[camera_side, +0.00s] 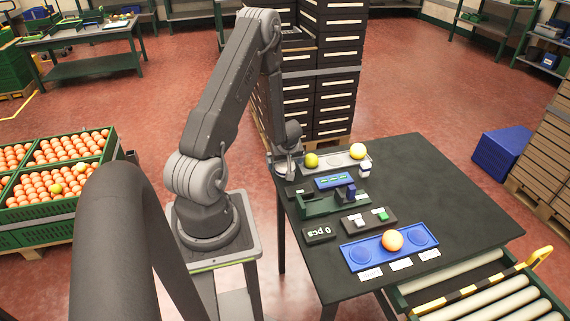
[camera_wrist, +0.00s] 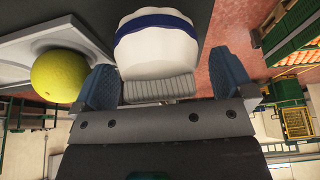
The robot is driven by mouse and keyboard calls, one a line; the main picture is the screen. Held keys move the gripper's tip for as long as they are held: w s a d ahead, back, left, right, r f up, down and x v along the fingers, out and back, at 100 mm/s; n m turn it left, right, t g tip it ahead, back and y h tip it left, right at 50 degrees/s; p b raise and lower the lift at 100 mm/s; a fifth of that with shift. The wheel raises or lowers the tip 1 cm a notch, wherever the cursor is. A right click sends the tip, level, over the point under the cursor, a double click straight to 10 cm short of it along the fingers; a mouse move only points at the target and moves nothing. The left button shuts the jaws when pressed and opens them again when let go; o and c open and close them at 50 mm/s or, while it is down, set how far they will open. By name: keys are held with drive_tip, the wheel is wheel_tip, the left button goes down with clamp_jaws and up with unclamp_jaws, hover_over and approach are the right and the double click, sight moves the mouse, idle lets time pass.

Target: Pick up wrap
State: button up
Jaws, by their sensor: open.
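My gripper (camera_wrist: 164,80) is open, with its two blue fingers apart. A white, rounded piece with a dark blue band (camera_wrist: 155,50) and a ribbed grey lower edge sits between the fingers in the wrist view. It looks like the wrap, but I cannot be sure, and no firm hold on it shows. In the side view my gripper (camera_side: 287,172) is low at the table's far left corner, beside the grey tray. What is between its fingers is too small to make out there.
Green and blue holders stand nearer. The table's right side is clear.

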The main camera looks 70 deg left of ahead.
drive_tip(key=shift+c, duration=0.2)
drive_tip(key=c, duration=0.9)
drive_tip(key=shift+r, duration=0.1)
